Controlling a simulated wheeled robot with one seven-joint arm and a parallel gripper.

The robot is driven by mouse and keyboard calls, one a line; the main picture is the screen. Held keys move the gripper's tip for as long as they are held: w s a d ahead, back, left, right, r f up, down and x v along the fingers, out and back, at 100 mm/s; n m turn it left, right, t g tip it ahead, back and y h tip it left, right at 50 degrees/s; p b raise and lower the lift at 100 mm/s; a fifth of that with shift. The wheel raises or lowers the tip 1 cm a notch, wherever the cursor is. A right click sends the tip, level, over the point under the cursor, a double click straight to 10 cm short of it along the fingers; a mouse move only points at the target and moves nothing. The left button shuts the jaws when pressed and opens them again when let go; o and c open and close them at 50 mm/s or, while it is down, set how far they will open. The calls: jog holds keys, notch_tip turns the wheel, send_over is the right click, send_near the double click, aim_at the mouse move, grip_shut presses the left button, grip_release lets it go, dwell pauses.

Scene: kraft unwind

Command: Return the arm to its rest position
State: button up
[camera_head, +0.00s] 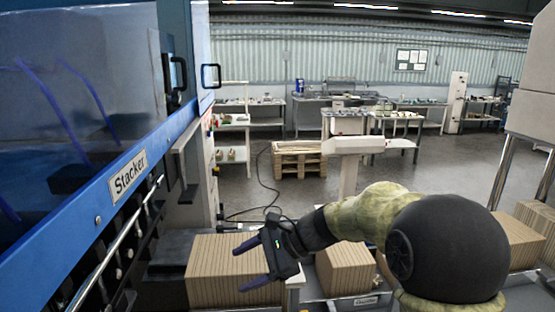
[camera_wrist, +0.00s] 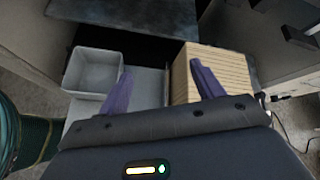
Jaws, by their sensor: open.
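My arm stretches from the right toward the middle in the head view. My gripper (camera_head: 248,265) is open, with its two purple fingers spread and pointing left. In the head view it is in front of a brown corrugated stack (camera_head: 215,282), overlapping its right part. In the wrist view the open fingers of my gripper (camera_wrist: 158,85) have nothing between them. The right finger overlaps the same kind of brown stack (camera_wrist: 228,68); I cannot tell whether they touch.
A blue machine labelled Stacker (camera_head: 125,180) stands close on the left. Another brown stack (camera_head: 345,270) sits behind my forearm. A grey bin (camera_wrist: 93,72) is left of the fingers in the wrist view. A wooden pallet (camera_head: 298,160) and workbenches stand farther back, with open floor between.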

jog(key=s+d+f+n+h+b, duration=0.1)
jog(key=s+d+f+n+h, duration=0.1)
jog(key=d+f, duration=0.3)
jog(key=s+d+f+n+t+h+b, duration=0.1)
jog(key=s+d+f+n+h, duration=0.2)
jog(key=s+d+f+h, duration=0.1)
jog(key=s+d+f+n+h, duration=0.3)
jog(key=s+d+f+h, duration=0.1)
jog(key=d+f, duration=0.3)
jog(key=shift+s+d+f+t+b, duration=0.2)
jog(key=shift+s+d, duration=0.15)
jog(key=shift+d, duration=0.25)
jog(key=shift+s+d+f+t+b, duration=0.1)
jog(key=shift+s+d+t+b, duration=0.1)
jog(key=shift+s+d, duration=0.25)
jog(key=s+d+n, duration=0.1)
jog(key=d+f+n+h, duration=0.1)
jog(key=s+d+f+n+t, duration=0.1)
jog(key=d+n, duration=0.1)
jog(key=shift+s+h+b, duration=0.3)
jog(key=shift+s, duration=0.05)
